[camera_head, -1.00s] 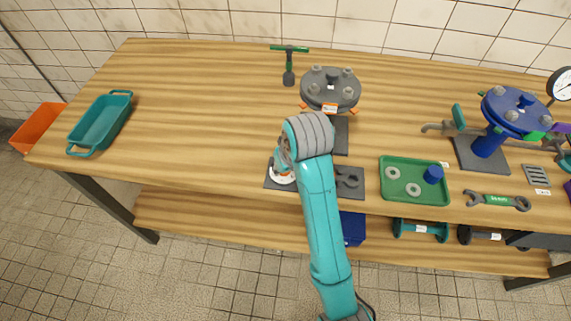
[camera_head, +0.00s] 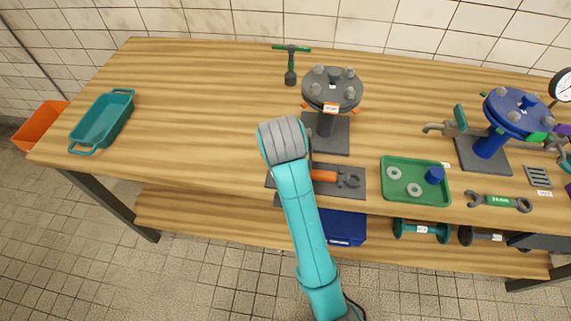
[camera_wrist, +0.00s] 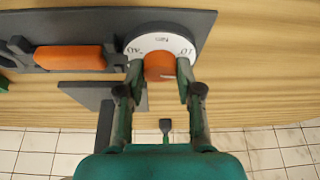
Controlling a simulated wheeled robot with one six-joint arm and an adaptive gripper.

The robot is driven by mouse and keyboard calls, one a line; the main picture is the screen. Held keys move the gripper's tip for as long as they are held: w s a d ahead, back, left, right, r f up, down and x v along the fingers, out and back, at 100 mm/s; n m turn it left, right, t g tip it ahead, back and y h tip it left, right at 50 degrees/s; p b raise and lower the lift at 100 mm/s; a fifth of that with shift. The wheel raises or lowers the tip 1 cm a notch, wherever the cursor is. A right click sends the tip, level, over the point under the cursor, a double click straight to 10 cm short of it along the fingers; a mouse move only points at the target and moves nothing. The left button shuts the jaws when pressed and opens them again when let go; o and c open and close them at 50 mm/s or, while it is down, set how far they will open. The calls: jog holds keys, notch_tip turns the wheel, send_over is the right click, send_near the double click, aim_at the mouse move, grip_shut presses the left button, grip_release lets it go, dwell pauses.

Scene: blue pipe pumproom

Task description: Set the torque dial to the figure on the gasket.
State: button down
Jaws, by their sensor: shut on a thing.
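In the wrist view, my gripper (camera_wrist: 160,74) is shut on the orange knob (camera_wrist: 159,64) of a round white dial (camera_wrist: 160,42). The dial is marked "Nm" with figures around its rim; its lower part is hidden and I cannot tell the setting. The dial sits at one end of a dark torque tool with an orange grip (camera_wrist: 68,58); the grip also shows in the head view (camera_head: 324,176). In the head view my arm hides the dial and my fingertips. Two pale rings (camera_head: 394,173), possibly gaskets, lie in a green tray (camera_head: 386,196); no figure is readable on them.
A grey bolted flange stand (camera_head: 332,90) with an orange-edged label is behind the tool. A blue flange stand (camera_head: 488,145), a green wrench (camera_head: 498,201) and a gauge are at right. The left worktop is clear up to a teal tray (camera_head: 125,118).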

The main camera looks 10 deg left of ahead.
jog(key=c, duration=0.7)
grip_release()
jog(key=shift+c, duration=0.2)
